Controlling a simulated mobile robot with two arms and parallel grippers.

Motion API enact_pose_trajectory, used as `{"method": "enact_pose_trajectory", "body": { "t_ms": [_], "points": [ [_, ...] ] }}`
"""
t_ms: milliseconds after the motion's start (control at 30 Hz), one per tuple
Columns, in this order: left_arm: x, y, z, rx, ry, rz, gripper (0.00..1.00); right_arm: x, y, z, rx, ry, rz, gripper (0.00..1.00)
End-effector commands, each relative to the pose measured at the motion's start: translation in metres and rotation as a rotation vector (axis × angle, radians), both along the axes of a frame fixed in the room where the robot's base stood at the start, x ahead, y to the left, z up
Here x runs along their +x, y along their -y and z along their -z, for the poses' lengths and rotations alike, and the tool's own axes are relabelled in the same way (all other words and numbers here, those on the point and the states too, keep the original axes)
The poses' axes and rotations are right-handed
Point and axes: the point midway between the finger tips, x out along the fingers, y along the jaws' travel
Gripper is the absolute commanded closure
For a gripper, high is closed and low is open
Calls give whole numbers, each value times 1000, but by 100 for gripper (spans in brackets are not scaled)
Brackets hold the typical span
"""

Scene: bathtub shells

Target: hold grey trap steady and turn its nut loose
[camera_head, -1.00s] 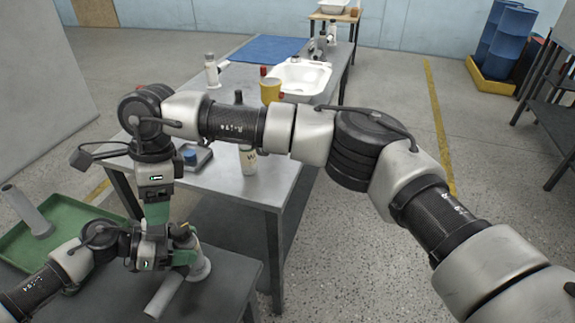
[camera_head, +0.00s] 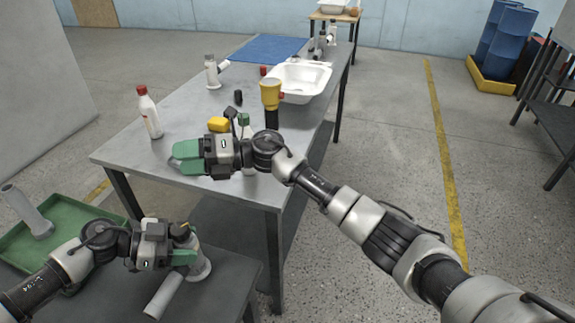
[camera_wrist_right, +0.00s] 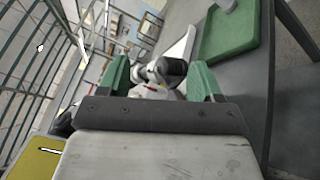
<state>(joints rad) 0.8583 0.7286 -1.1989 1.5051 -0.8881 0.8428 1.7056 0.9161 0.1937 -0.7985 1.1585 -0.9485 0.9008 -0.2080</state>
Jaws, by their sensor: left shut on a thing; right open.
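The grey trap (camera_head: 166,296) is on the dark table at lower left, its pipe pointing down-left and a pale round flange (camera_head: 203,269) beside it. My left gripper (camera_head: 188,256) is shut on the trap's upper part, which its jaws largely cover. I cannot make out the nut clearly behind the gripper. My right gripper (camera_head: 180,158) is up over the near edge of the large grey table, apart from the trap, with green fingers pointing left. In the right wrist view its fingers (camera_wrist_right: 160,82) are spread with nothing held between them.
A green tray (camera_head: 62,232) with a grey pipe (camera_head: 30,212) stands left of the trap. The large table (camera_head: 190,110) holds a red-capped bottle (camera_head: 150,113), a yellow cup-like object (camera_head: 270,94), a white basin (camera_head: 301,82) and a blue mat (camera_head: 267,49).

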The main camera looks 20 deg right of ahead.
Motion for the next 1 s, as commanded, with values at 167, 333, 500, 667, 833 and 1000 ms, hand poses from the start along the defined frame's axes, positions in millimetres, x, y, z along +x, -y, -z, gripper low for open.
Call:
{"method": "enact_pose_trajectory", "body": {
  "t_ms": [167, 333, 500, 667, 833, 1000],
  "points": [
    [0, 0, 0, 0, 0, 0, 74, 19, 31, 14, 98, -134, 119, 35],
    [0, 0, 0, 0, 0, 0, 74, 33, 57, 27, 174, -239, 212, 35],
    [0, 0, 0, 0, 0, 0, 74, 46, 86, 42, 248, -338, 305, 35],
    [0, 0, 0, 0, 0, 0, 74, 55, 113, 57, 312, -425, 385, 35],
    [0, 0, 0, 0, 0, 0, 74, 62, 141, 73, 378, -512, 468, 35],
    [0, 0, 0, 0, 0, 0, 74, 67, 170, 91, 441, -592, 548, 35]
  ]
}}
